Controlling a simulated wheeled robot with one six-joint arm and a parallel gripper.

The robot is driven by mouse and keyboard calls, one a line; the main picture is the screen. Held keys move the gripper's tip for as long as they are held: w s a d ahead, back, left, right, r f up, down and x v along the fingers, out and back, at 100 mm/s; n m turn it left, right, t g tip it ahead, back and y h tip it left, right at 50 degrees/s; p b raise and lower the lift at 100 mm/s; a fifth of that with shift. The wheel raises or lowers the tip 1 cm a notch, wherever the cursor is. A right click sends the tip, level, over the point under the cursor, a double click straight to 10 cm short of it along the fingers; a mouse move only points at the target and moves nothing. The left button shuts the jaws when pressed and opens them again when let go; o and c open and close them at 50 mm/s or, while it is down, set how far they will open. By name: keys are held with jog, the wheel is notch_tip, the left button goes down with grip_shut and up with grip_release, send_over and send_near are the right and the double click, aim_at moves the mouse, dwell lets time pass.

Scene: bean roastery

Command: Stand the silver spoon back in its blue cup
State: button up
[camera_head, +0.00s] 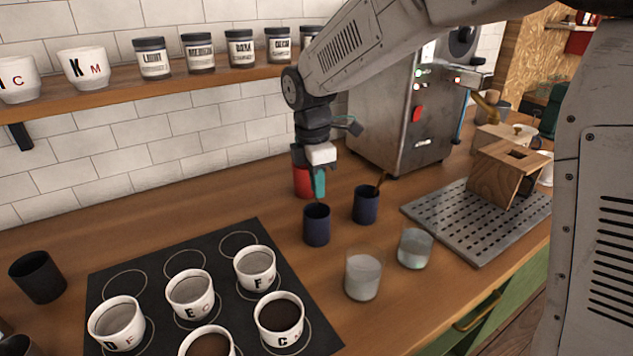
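Two dark blue cups stand upright on the wooden counter. The left blue cup (316,226) shows no spoon that I can make out. The right blue cup (365,205) has a thin brownish handle (380,183) rising from it. My gripper (314,184) points down just above and behind the left blue cup. Its fingers are small and dark, and I cannot tell whether they are open or shut. I cannot make out the silver spoon; it may be hidden at the fingers.
A red object (301,180) and a teal one (320,183) are close behind my gripper. Two glasses (363,275) (415,249) stand in front of the cups. A black mat (235,231) with several white cups lies left. A metal machine (392,120) and perforated tray (447,240) are right.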

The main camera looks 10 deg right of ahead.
jog(key=o, duration=0.4)
jog(key=shift+c, duration=0.2)
notch_tip(320, 180, up, 8)
jog(key=shift+a, duration=0.3)
jog(key=shift+f, duration=0.1)
dwell(0.4)
